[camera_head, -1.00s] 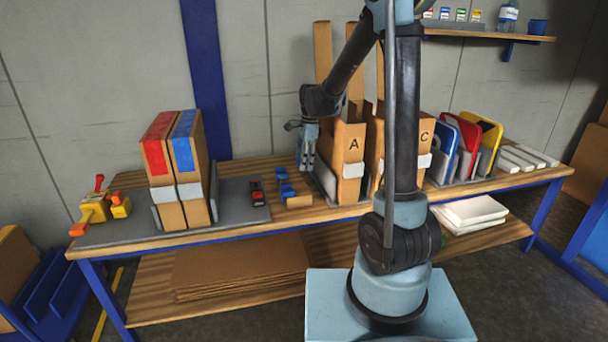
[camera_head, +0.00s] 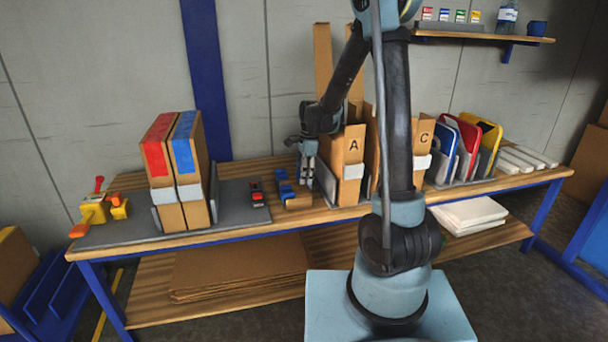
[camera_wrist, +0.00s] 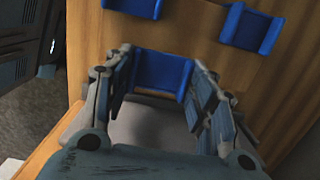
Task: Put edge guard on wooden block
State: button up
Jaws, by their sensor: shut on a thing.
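Blue edge guards (camera_head: 284,187) lie on the bench, left of my gripper (camera_head: 307,181) in the head view. In the wrist view, one blue edge guard (camera_wrist: 162,73) is between the two fingers of my gripper (camera_wrist: 163,80), which are shut on it. Two other blue guards show beyond, one at the top (camera_wrist: 137,7) and one at the upper right (camera_wrist: 252,29). A small brown wooden block (camera_head: 299,203) lies near the bench's front edge, just below my gripper in the head view. I cannot make out the block in the wrist view.
A carton marked A (camera_head: 351,155) stands close to the right of my gripper. To the left are small red and black items (camera_head: 257,193) on a grey mat (camera_head: 232,211) and two tall boxes with red and blue tape (camera_head: 172,155). A shelf (camera_head: 490,37) hangs at upper right.

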jog(key=shift+f, duration=0.35)
jog(key=o, duration=1)
jog(key=r, duration=0.4)
jog(key=d+r, duration=0.1)
jog(key=r, duration=0.8)
jog(key=shift+w+d+r, duration=0.1)
jog(key=shift+w+d, duration=0.1)
